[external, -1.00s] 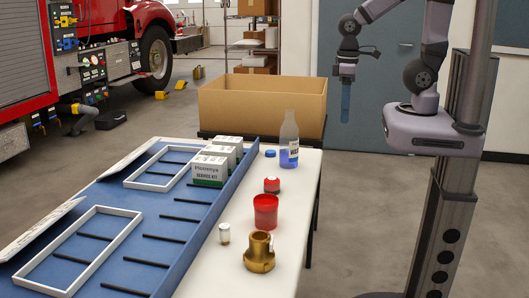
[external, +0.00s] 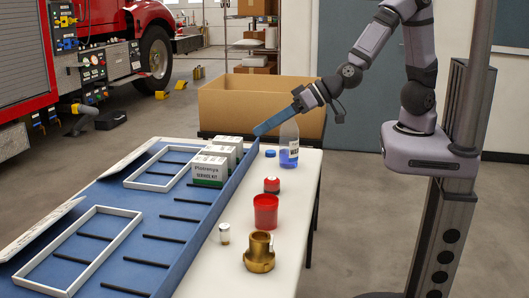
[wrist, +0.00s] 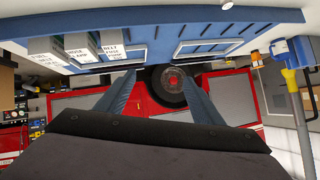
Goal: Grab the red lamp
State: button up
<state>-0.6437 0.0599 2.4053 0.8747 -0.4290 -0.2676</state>
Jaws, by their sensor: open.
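A small red piece with a pale band (external: 272,185), which may be the red lamp, stands on the white tabletop (external: 235,270). A larger red cup-shaped piece (external: 265,212) stands just in front of it; I cannot tell for sure which is the lamp. My gripper (external: 257,132) is in the air above the table's far end, beyond and above both red pieces, pointing left and tilted down. In the wrist view its blue fingers (wrist: 164,75) are apart with nothing between them. Neither red piece shows clearly there.
A clear bottle (external: 289,146) and a blue cap (external: 270,153) stand close below my gripper. A brass fitting (external: 259,254) and a small white-topped jar (external: 224,234) are at the front. White boxes (external: 208,170) stand on the blue rack (external: 165,222). A cardboard box (external: 230,104) is behind.

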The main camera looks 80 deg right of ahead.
aim_at(279, 185)
jog(key=s+d+m+t+h+b, duration=0.3)
jog(key=s+d+t+h+b, duration=0.15)
jog(key=s+h, duration=0.4)
jog(key=shift+m+t+h, duration=0.25)
jog(key=shift+m+h, duration=0.05)
jog(key=shift+h, duration=0.35)
jog(key=f, duration=0.6)
jog(key=w+f, duration=0.1)
jog(key=f, duration=1.3)
jog(key=shift+w+a+f, duration=0.15)
jog(key=shift+w+f, duration=0.05)
jog(key=shift+w, duration=0.2)
jog(key=shift+r+p+x, duration=0.15)
jog(key=shift+p+x, duration=0.35)
jog(key=shift+x, duration=0.95)
jog(key=shift+r+p+x, duration=0.1)
jog(key=shift+p+x, duration=0.4)
jog(key=shift+x, duration=1)
jog(key=shift+w+d+f, duration=0.1)
jog(key=shift+w+d, duration=0.15)
jog(key=shift+w, duration=0.4)
jog(key=c, duration=1.2)
